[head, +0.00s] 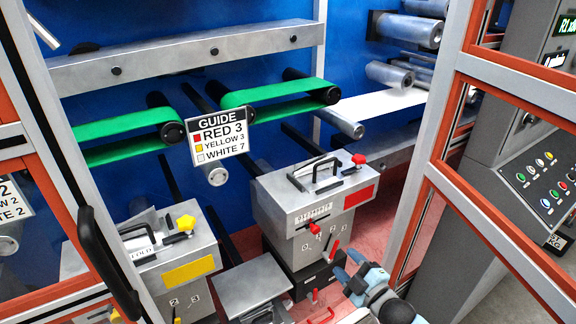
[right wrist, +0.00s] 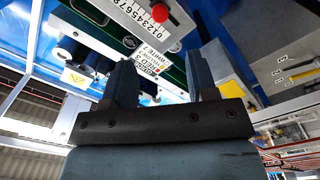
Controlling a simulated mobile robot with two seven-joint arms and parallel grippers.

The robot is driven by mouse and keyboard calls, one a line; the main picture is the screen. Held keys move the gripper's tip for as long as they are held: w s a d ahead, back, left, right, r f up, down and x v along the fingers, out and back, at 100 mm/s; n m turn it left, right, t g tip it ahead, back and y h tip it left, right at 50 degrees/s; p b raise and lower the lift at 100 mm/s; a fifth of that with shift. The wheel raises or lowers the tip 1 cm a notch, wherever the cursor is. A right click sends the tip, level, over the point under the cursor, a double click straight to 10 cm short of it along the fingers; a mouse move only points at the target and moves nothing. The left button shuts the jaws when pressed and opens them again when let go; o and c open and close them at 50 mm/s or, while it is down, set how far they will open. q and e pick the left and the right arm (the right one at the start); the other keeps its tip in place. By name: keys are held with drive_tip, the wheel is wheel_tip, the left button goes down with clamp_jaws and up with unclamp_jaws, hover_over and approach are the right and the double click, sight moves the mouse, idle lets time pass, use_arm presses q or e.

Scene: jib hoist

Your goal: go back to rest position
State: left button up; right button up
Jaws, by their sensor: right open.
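My right gripper (head: 350,271) is low in the head view, in front of the grey box with the red label (head: 361,195). In the right wrist view my right gripper (right wrist: 160,78) has its two dark fingers apart with nothing between them. The grey box has a black handle, a red knob (head: 358,159) on top and a red lever (head: 317,230) on a numbered scale on its front. The fingers look close to its lower right side, but I cannot tell whether they touch it. My left gripper is not in view.
A second grey box with a yellow label (head: 188,270) stands at left. Door frames with red panels (head: 500,232) flank the opening. Green belts (head: 280,98) run on rollers behind. A guide sign (head: 219,137) hangs in the middle. A control panel (head: 545,180) is at right.

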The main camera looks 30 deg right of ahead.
drive_tip(key=s+a+f+m+g+p, duration=0.2)
drive_tip(key=s+a+m+g+p, duration=0.1)
drive_tip(key=s+a, duration=0.4)
drive_tip(key=s+a+f+m+g+y+p, duration=0.1)
drive_tip(key=s+a+m+g+p, duration=0.3)
drive_tip(key=a, duration=0.5)
drive_tip(key=s+f+m+p, duration=0.1)
drive_tip(key=s+p, duration=0.1)
drive_tip(key=s, duration=0.1)
drive_tip(key=shift+a+m+y, duration=0.3)
drive_tip(key=shift+a+m, duration=0.1)
drive_tip(key=shift+f, duration=0.1)
drive_tip(key=shift+c, duration=0.3)
drive_tip(key=shift+c, duration=0.7)
drive_tip(key=shift+s, duration=0.15)
